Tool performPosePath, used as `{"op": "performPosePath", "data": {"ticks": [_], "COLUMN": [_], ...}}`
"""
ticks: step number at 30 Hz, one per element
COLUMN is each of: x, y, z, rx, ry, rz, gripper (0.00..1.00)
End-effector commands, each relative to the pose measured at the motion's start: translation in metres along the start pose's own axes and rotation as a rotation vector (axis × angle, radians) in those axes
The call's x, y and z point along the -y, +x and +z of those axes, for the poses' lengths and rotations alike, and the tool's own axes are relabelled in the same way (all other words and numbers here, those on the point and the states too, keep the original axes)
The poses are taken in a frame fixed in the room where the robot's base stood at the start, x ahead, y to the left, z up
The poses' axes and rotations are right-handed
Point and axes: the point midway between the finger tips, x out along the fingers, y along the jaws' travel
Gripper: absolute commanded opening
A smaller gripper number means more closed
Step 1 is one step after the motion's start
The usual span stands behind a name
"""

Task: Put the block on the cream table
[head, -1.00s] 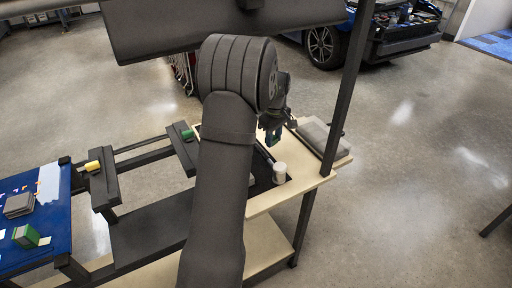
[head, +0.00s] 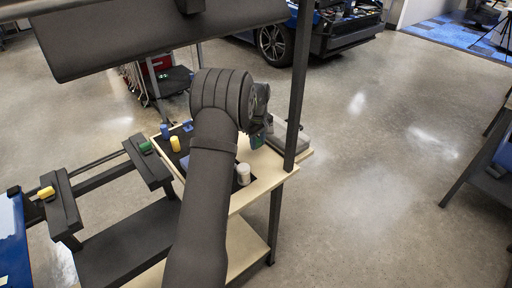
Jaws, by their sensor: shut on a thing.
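The cream table (head: 266,181) stands in the middle, with a black area on part of its top. My gripper (head: 257,137) is over the back right part of this table, partly hidden by my own arm. It is shut on a small green-blue block (head: 257,142). The block looks to be just above or at the tabletop; I cannot tell if it touches.
A white cylinder (head: 243,174) stands near the front edge. A grey case (head: 289,135) lies right of my gripper. A yellow cylinder (head: 175,144) and blue pieces (head: 165,131) are at the table's left. A dark post (head: 299,80) rises at the right.

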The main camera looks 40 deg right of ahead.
Motion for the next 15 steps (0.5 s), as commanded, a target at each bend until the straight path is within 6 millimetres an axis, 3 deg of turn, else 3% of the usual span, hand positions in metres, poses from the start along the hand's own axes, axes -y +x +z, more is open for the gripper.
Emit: {"op": "performPosePath", "data": {"ticks": [6, 15], "x": [0.001, 0.001], "y": [0.029, 0.031], "z": [0.000, 0.000], "rx": [0.002, 0.001], "ry": [-0.001, -0.001], "rz": [-0.002, -0.001], "gripper": [0.10, 0.10]}}
